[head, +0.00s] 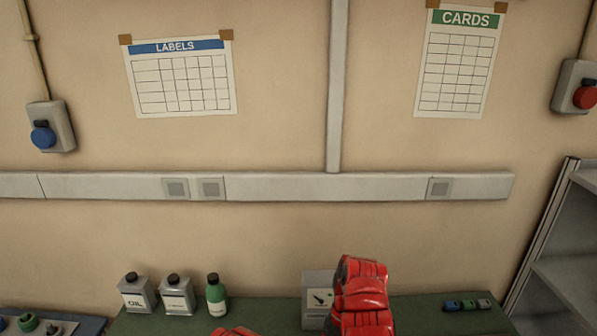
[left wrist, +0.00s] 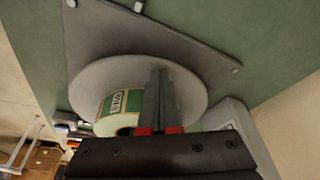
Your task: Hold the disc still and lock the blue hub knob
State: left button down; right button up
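A pale grey disc (left wrist: 95,80) fills the middle of the left wrist view, with a roll of green labels (left wrist: 115,107) against its face. My left gripper (left wrist: 160,73) reaches over the disc's face with its two dark fingers close together. I see nothing between the fingers, and whether they touch the disc is unclear. I cannot make out the blue hub knob in either view. The head view shows only red arm parts of mine at its bottom edge; my right gripper is not visible.
A grey plate (left wrist: 205,48) with bolts lies behind the disc. On the green bench stand an oil can (head: 136,295), a second can (head: 176,295), a green bottle (head: 215,296) and a grey box (head: 315,283). Small blocks (head: 467,305) lie at right, beside a grey shelf (head: 565,260).

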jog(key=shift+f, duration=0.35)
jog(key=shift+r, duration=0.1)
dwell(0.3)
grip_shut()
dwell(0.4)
